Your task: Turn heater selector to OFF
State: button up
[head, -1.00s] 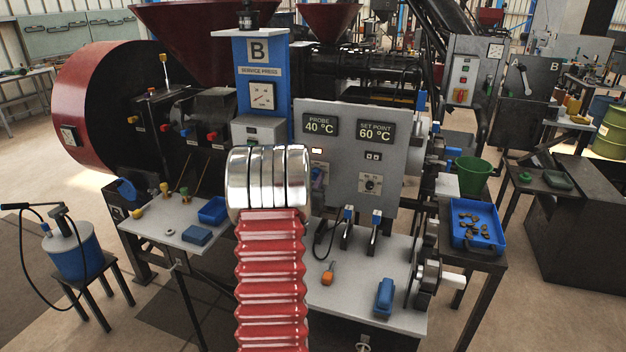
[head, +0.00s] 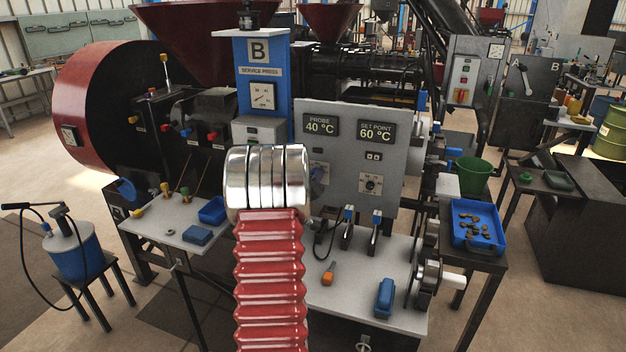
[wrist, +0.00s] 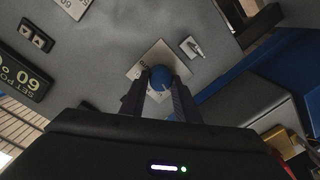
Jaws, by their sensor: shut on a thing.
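The heater selector is a blue knob (wrist: 160,76) on a pale square label plate, set on the grey control panel (head: 340,125). In the wrist view my gripper (wrist: 161,88) has its two dark fingers on either side of the knob, shut on it. The marks on the plate are too small and covered to read which position the knob points to. In the head view my arm hides part of this corner of the panel, and the knob (head: 318,173) shows only partly beside it.
The panel displays (head: 376,131) read probe 40 °C and set point 60 °C. Another dial (head: 370,184) sits right of the knob. Below are a bench (head: 350,300) with an orange-handled tool (head: 328,278) and a blue block (head: 384,297). A blue column (head: 262,75) stands left.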

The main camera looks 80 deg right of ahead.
jog(key=shift+w+n, duration=0.2)
jog(key=shift+n, duration=0.3)
jog(key=o, duration=1)
jog(key=shift+s, duration=0.1)
jog(key=shift+o, duration=0.2)
jog(key=a, duration=1.3)
jog(key=shift+w+a+r, duration=0.2)
jog(key=shift+w+a, duration=0.2)
